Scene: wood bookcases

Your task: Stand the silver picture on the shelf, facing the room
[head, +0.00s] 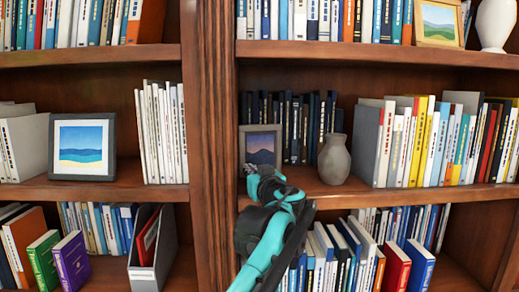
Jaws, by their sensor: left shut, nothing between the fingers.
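The silver picture (263,141), a grey frame around a dusk mountain scene, stands upright on the middle shelf (305,184) of the right bookcase. Its image faces the room. It is close to the upright post, in front of dark books. My left gripper (252,171) is shut and empty, just in front of the picture's lower edge, and hides part of that edge. I cannot tell whether the gripper touches the frame. My right gripper is not in view.
A grey vase (334,160) stands right of the picture, with a row of books (420,145) beyond it. A thick wood post (210,140) is at the left. A dark-framed sea picture (82,146) stands in the left bookcase. A wood-framed picture (438,22) is at upper right.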

